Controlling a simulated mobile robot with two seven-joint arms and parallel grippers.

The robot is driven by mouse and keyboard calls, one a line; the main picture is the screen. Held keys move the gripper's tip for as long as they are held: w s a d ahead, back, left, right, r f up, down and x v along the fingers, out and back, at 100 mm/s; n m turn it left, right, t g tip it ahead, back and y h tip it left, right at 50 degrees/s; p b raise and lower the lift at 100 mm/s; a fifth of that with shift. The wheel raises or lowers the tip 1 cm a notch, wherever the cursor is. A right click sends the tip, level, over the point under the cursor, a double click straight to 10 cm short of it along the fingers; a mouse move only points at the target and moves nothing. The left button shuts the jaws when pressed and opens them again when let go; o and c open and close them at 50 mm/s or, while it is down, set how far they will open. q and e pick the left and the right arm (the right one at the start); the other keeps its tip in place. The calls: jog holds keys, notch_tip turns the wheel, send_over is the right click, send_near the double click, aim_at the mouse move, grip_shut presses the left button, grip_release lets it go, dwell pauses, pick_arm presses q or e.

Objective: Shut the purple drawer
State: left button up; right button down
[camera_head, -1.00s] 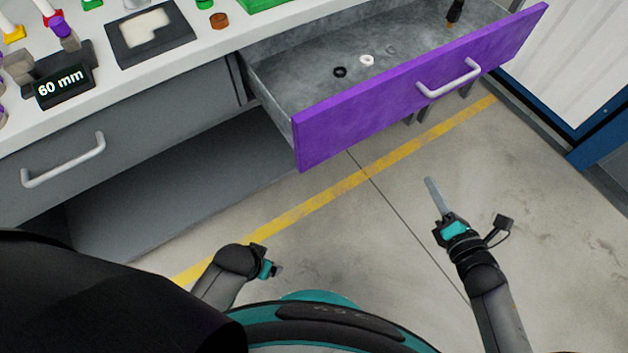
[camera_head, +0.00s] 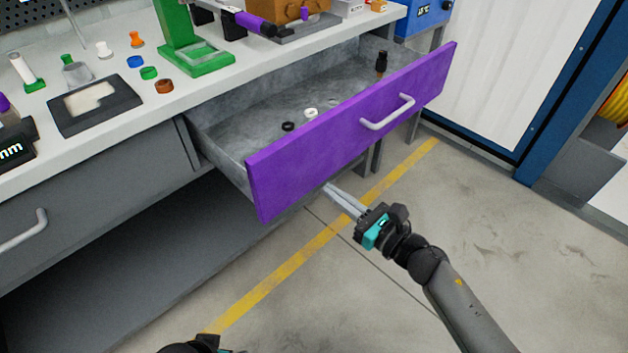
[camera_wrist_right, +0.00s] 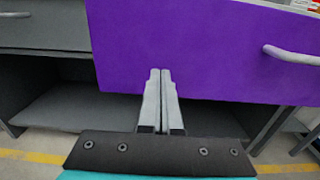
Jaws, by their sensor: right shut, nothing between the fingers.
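The purple drawer (camera_head: 330,140) stands pulled out from under the white workbench, with a light grey bar handle (camera_head: 388,113) on its front. My right gripper (camera_head: 328,188) is shut and empty, its fingertips close to the lower edge of the purple front, left of the handle. In the right wrist view the shut fingers (camera_wrist_right: 160,74) overlap the lower part of the purple front (camera_wrist_right: 185,45), and the handle (camera_wrist_right: 292,55) is off to the right. I cannot tell whether the tips touch the front. Part of my left arm shows at the bottom edge of the head view; its fingers are hidden.
Inside the drawer lie a black ring (camera_head: 288,127), a white ring (camera_head: 311,113) and a dark bottle-like item (camera_head: 381,63). A grey drawer (camera_head: 90,185) on the left is shut. The floor (camera_head: 520,230) in front is clear. A blue-framed white panel (camera_head: 500,70) stands at right.

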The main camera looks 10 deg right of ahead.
aim_at(304, 172)
jog(key=x, duration=0.5)
jog(key=shift+b, duration=0.35)
pick_arm(q)
jog(key=shift+w+d+r, duration=0.1)
jog(key=shift+w+r, duration=0.1)
jog(key=shift+r, duration=0.35)
jog(key=shift+w+r, duration=0.15)
jog(key=shift+r, duration=0.4)
pick_arm(e)
jog(key=shift+w+a, duration=0.25)
jog(key=shift+w, duration=0.05)
